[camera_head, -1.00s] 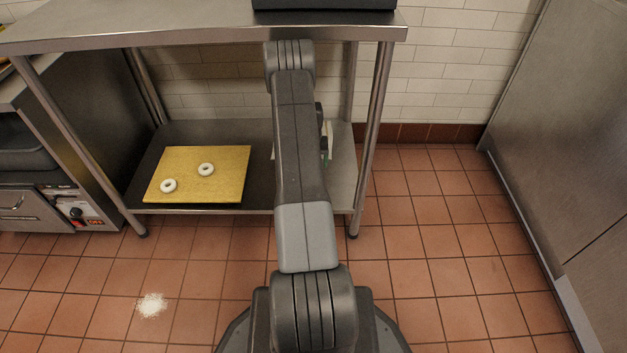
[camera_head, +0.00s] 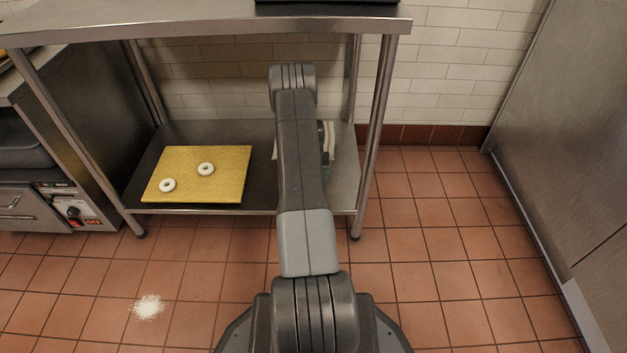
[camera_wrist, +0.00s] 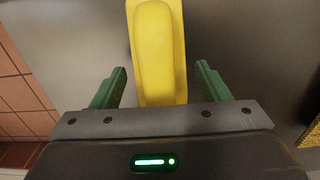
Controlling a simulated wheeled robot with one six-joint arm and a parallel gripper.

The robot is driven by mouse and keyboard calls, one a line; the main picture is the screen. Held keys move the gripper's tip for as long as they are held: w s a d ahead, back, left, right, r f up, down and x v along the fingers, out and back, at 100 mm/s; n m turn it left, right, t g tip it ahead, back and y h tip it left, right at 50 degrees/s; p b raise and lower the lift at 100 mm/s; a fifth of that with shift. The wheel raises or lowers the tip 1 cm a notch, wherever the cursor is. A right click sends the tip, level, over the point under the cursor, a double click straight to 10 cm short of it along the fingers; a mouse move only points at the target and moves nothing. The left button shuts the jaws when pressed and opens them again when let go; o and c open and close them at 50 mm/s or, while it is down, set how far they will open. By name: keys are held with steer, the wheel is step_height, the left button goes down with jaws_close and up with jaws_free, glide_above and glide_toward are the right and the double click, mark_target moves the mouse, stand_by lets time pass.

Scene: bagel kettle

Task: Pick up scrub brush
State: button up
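The yellow, elongated, rounded thing that looks like the scrub brush (camera_wrist: 158,50) lies on the grey lower shelf in the wrist view, running from the top edge down to my gripper's body. My gripper (camera_wrist: 161,72) is open. Its green fingers stand on either side of the yellow piece with a gap on each side, wider on the right. The brush's underside and its far end are not visible. In the head view my arm hides the brush, and only a sliver of my gripper shows beside the arm.
A yellow board (camera_head: 225,185) with two white rings (camera_head: 206,169) lies on the lower shelf (camera_head: 345,190), left of my arm. The tabletop (camera_head: 200,28) and legs (camera_head: 374,130) frame the shelf. White powder (camera_head: 148,307) lies on the open tiled floor.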

steer(key=c, duration=0.8)
step_height(320, 180, up, 10)
steer(key=p, duration=0.3)
steer(key=shift+c, duration=0.2)
